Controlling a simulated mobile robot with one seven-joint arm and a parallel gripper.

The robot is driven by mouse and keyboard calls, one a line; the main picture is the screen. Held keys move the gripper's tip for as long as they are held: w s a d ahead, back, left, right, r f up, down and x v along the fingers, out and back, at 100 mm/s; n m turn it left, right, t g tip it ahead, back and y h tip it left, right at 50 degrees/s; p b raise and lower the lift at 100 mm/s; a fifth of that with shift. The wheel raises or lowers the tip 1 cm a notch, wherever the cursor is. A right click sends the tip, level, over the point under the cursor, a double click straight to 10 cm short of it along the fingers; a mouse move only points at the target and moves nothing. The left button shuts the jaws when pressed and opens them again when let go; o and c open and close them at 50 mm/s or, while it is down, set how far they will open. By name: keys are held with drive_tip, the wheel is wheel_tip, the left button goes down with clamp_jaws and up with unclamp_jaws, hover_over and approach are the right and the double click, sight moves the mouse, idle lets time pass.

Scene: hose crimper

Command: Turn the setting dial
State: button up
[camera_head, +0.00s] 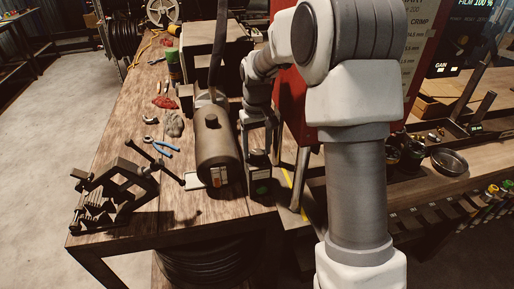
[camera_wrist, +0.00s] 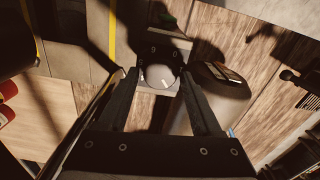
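The setting dial (camera_wrist: 158,77) is a round grey knob with a short white mark, seen in the wrist view on a dark panel with small markings. My gripper (camera_wrist: 159,80) is open, with one finger on each side of the dial. Narrow gaps seem to remain between the fingers and the knob; shadow makes contact hard to judge. In the head view my gripper (camera_head: 258,148) points down over a dark box with a green button (camera_head: 262,189). The dial itself is hidden there behind the fingers.
The red machine cabinet (camera_head: 292,108) is close on the right. Blue-handled pliers (camera_head: 160,147) and a black metal frame (camera_head: 110,195) lie on the wooden bench (camera_head: 150,222) to the left.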

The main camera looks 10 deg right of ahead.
sight(257, 152)
drive_tip(key=shift+o, duration=0.8)
wheel_tip(257, 152, up, 18)
drive_tip(key=shift+f, duration=0.25)
drive_tip(key=s+r+t, duration=0.3)
drive_tip(key=s+r, duration=0.1)
drive_tip(key=s, duration=1)
drive_tip(key=s+f+m+t, duration=0.1)
drive_tip(key=s+f, duration=0.5)
drive_tip(key=s, duration=0.7)
drive_tip(key=shift+f+t, duration=0.2)
drive_tip(key=shift+t, duration=0.6)
